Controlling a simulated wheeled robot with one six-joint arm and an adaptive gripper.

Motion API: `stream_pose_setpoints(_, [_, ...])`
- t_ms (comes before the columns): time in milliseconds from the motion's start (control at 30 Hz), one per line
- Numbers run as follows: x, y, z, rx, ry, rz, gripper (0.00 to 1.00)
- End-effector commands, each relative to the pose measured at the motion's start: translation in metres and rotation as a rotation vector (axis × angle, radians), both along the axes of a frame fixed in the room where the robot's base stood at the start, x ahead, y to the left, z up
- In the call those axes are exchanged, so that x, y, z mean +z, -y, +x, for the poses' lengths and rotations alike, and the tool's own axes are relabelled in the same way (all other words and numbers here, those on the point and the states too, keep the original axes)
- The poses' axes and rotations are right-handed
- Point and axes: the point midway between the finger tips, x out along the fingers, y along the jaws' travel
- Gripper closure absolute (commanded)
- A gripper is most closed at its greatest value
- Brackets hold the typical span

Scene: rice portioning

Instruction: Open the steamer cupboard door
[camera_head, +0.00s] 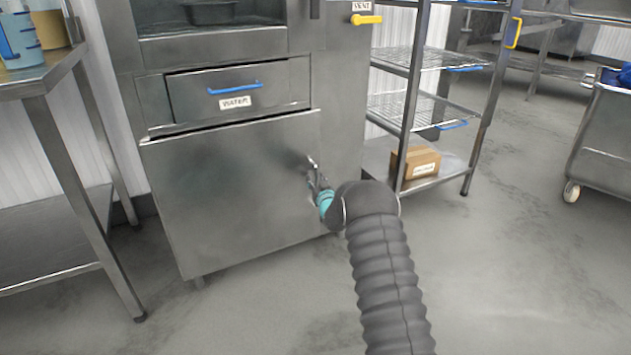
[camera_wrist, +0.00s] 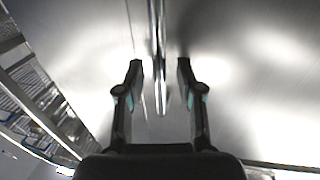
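The steamer cupboard door (camera_head: 230,195) is the plain steel panel low on the steamer in the head view. It looks shut; I cannot tell if it stands slightly ajar. Its metal handle (camera_head: 311,161) is near the door's upper right edge, partly hidden by my gripper (camera_head: 317,180). In the wrist view the handle (camera_wrist: 159,45) is a shiny upright bar before the steel door (camera_wrist: 235,60). My gripper (camera_wrist: 159,70) is open there, one finger on each side of the bar, with gaps showing between bar and fingers.
A drawer (camera_head: 285,83) labelled WATER with a blue handle sits above the door. A yellow VENT lever (camera_head: 367,19) is higher up. A steel table (camera_head: 52,78) stands left, a wire rack (camera_head: 411,110) right. The floor (camera_head: 520,270) at right front is clear.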

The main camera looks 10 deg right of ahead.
Motion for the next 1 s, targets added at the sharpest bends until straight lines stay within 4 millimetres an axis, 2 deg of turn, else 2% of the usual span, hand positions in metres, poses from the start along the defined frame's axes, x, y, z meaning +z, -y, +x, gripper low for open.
stream_pose_setpoints(333, [-0.0006,-0.0005,0.0027,0.0,-0.001,0.0,0.64])
stream_pose_setpoints(367, [-0.0006,-0.0005,0.0027,0.0,-0.001,0.0,0.69])
stream_pose_setpoints(400, [-0.0005,-0.0005,0.0027,0.0,-0.001,0.0,0.79])
stream_pose_setpoints(500, [-0.0004,-0.0005,0.0027,0.0,-0.001,0.0,1.0])
stream_pose_setpoints(867, [-0.0002,-0.0022,0.001,-0.002,0.0,0.001,1.0])
stream_pose_setpoints(1000, [-0.0006,-0.0087,-0.0065,-0.012,-0.001,0.001,1.0])
